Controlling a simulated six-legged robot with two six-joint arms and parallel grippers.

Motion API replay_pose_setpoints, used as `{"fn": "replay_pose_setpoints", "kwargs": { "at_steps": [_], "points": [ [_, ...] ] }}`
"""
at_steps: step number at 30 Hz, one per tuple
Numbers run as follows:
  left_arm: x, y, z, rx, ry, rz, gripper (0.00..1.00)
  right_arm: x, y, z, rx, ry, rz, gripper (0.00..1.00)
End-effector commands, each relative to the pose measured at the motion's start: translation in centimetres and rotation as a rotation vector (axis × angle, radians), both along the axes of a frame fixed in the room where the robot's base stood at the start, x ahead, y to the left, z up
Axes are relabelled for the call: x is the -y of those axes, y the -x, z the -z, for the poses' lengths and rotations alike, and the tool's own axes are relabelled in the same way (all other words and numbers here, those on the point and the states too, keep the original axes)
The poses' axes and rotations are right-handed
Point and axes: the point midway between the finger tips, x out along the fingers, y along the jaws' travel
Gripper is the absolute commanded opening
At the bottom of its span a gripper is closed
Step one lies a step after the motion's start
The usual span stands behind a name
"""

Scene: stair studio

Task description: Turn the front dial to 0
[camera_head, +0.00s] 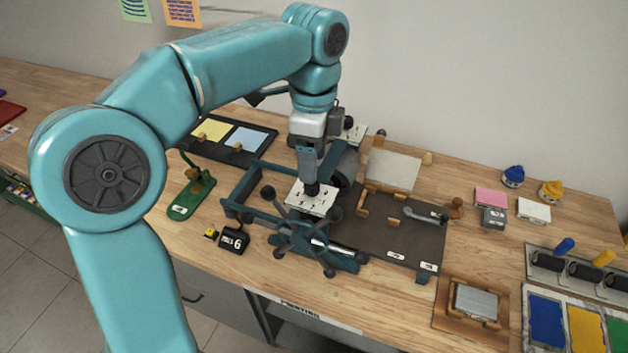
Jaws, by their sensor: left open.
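The front dial (325,206) is a white square plate with small dark numerals, standing on the press at the middle of the table. My left gripper (311,179) points straight down over it, with its fingertips at the dial's dark knob. The gripper is open, and I cannot tell whether the fingers touch the knob. The gripper hides most of the knob, so its setting cannot be read. A second white dial plate (357,131) is farther back, partly behind my wrist. My right gripper is out of view.
A spoked dark wheel (309,236) stands just in front of the dial. The press bed (380,233) with a grey-handled lever (425,215) lies to the right.

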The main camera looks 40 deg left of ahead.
Motion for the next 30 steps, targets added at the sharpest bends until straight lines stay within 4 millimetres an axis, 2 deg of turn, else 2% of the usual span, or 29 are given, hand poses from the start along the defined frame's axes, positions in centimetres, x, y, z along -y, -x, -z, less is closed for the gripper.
{"fn": "replay_pose_setpoints", "kwargs": {
  "at_steps": [3,9,20,25,26,30],
  "points": [
    [0.0,0.1,2.5,-0.004,-0.001,-0.001,0.57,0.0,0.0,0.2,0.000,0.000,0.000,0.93],
    [0.1,0.0,5.0,-0.002,-0.002,-0.001,0.57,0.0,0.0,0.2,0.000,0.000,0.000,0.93],
    [0.1,-0.2,5.6,0.000,-0.001,-0.001,0.57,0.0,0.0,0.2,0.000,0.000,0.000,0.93],
    [0.1,-0.2,5.6,0.000,-0.001,-0.001,0.05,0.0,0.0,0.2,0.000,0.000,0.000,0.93],
    [0.1,-0.2,5.6,0.000,-0.001,-0.001,0.01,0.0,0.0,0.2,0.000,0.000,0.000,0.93],
    [0.1,-0.2,5.6,0.000,0.001,-0.002,0.01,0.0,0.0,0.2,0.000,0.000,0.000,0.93]
  ]
}}
